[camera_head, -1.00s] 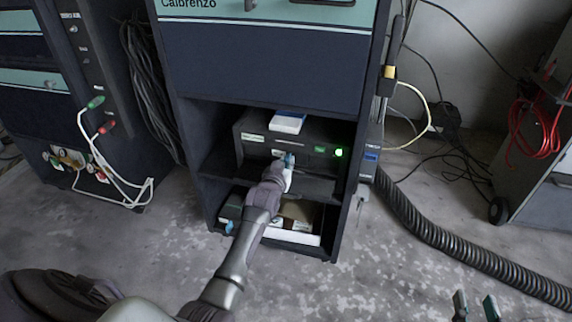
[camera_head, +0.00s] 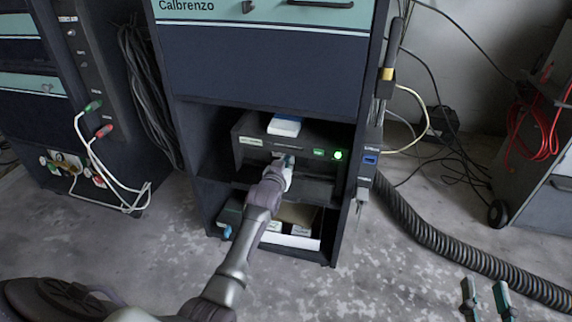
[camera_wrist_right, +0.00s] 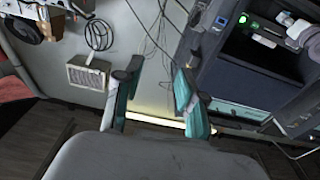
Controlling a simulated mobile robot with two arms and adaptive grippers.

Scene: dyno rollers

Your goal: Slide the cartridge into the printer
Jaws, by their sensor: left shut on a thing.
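The printer (camera_head: 307,142) is a dark box with a lit green light on the middle shelf of a dark cabinet. My left gripper (camera_head: 284,164) is at the printer's front, shut on a small cartridge. The cartridge is mostly hidden by the gripper and against the dark front, so how far it sits in the slot cannot be told. My right gripper (camera_head: 487,298) is low at the right, away from the cabinet. In the right wrist view its two teal-padded fingers (camera_wrist_right: 155,92) are apart with nothing between them.
A white-and-blue box (camera_head: 285,126) lies on the printer. The lower shelf holds a white tray (camera_head: 290,241) with small boxes. A ribbed black hose (camera_head: 440,233) runs over the floor at the right. Cables hang from the left cabinet (camera_head: 130,200).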

